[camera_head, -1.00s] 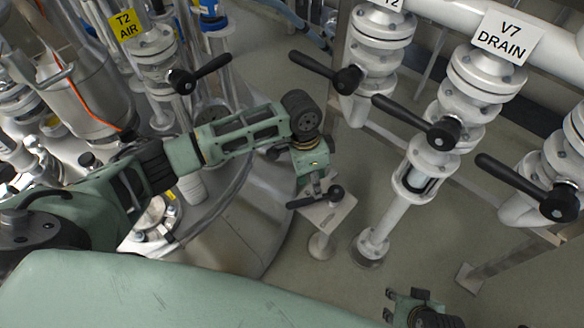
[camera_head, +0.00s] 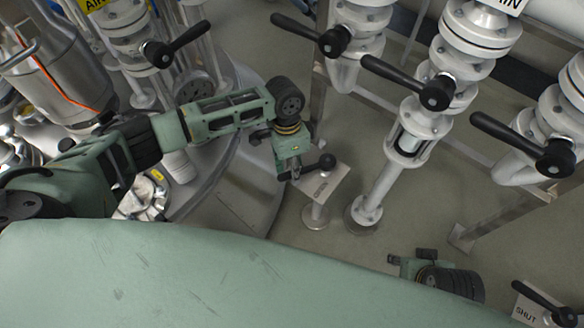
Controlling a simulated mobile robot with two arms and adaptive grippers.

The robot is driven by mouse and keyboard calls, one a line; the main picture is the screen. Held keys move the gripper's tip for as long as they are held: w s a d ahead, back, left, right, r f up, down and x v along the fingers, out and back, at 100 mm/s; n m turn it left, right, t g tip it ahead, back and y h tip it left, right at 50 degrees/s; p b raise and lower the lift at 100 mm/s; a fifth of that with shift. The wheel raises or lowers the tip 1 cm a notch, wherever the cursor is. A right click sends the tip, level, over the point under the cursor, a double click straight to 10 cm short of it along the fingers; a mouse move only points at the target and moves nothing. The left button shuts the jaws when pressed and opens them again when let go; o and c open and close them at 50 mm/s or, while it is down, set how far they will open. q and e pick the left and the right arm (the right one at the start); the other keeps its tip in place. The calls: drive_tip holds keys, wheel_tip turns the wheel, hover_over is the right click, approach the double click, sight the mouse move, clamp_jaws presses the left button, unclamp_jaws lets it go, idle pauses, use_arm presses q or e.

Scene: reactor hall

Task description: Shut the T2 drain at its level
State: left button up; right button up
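A low stand (camera_head: 334,184) with a tilted pale plate and a short black lever (camera_head: 327,161) is at the picture's middle. The plate's writing is too small to read, so I cannot confirm it is the T2 drain. The lever points left from its round hub. My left gripper (camera_head: 290,174) reaches down at the lever's left end and partly covers it. I cannot tell whether its fingers are around the lever or only beside it. My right gripper (camera_head: 396,262) is low at the right, away from the stand, seen small with its fingers unclear.
Black-levered valves (camera_head: 437,92) on white pipes stand at the back right. Another lever with a SHUT plate (camera_head: 526,312) is at the lower right corner. A large round vessel base (camera_head: 235,195) stands left of the stand. Grey floor is clear between stand and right gripper.

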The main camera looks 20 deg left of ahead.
use_arm(q)
clamp_jaws()
idle(0.3)
idle(0.3)
